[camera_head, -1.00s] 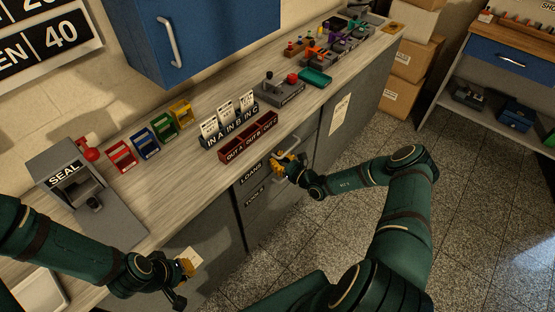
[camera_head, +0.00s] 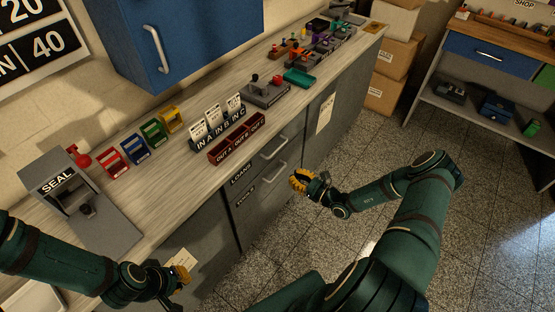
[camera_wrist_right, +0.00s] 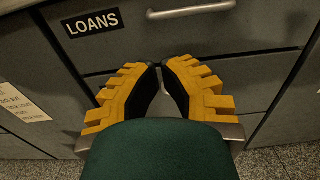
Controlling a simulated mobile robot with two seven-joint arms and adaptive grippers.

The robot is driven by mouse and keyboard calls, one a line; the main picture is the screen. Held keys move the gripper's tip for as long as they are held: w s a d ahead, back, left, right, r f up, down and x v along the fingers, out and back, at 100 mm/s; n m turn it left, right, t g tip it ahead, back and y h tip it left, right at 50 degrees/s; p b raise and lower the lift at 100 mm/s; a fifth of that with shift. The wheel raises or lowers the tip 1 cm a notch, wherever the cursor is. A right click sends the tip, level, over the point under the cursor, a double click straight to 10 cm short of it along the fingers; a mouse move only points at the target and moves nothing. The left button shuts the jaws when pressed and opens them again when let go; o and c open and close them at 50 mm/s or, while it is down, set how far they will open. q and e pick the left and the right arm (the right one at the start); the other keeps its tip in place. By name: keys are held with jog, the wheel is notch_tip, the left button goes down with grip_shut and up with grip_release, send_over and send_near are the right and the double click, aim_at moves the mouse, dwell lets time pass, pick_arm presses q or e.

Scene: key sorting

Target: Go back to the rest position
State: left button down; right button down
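My right gripper (camera_head: 299,180) hangs in front of the drawers, its yellow fingers apart from any handle. In the right wrist view its two fingers (camera_wrist_right: 161,68) come together at the tips with nothing between them. Behind it are the LOANS drawer handle (camera_head: 274,147) and the TOOLS drawer handle (camera_head: 274,172); both drawers look closed. My left gripper (camera_head: 183,274) is at the lower left, in front of the counter's cabinet and beside a pale paper notice (camera_head: 181,259). Its fingertips are too small to judge, and I see nothing clearly held.
The counter carries a SEAL press (camera_head: 62,190), coloured frames (camera_head: 153,133), IN card holders (camera_head: 217,122), a red OUT tray (camera_head: 237,139) and a green tray (camera_head: 300,78). Cardboard boxes (camera_head: 387,60) and a side bench (camera_head: 500,58) stand at the back right. The floor (camera_head: 400,150) is clear.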

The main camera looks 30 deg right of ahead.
jog(key=s+a+n+g+y, duration=0.2)
jog(key=a+n+g+y, duration=0.15)
jog(key=a, duration=0.45)
jog(key=s+a+n+g+y, duration=0.2)
jog(key=a+n+g, duration=0.3)
jog(key=a, duration=0.3)
jog(key=s+a+r+n+g+h, duration=0.1)
jog(key=s+a+n+g+h, duration=0.65)
jog(key=s+n, duration=0.6)
notch_tip(320, 180, up, 6)
jog(key=a+n+t+h, duration=0.1)
jog(key=a+n, duration=0.1)
jog(key=n, duration=0.5)
jog(key=shift+w+a+f+n, duration=0.25)
jog(key=shift+w+a+n, duration=0.05)
jog(key=shift+w+n, duration=0.1)
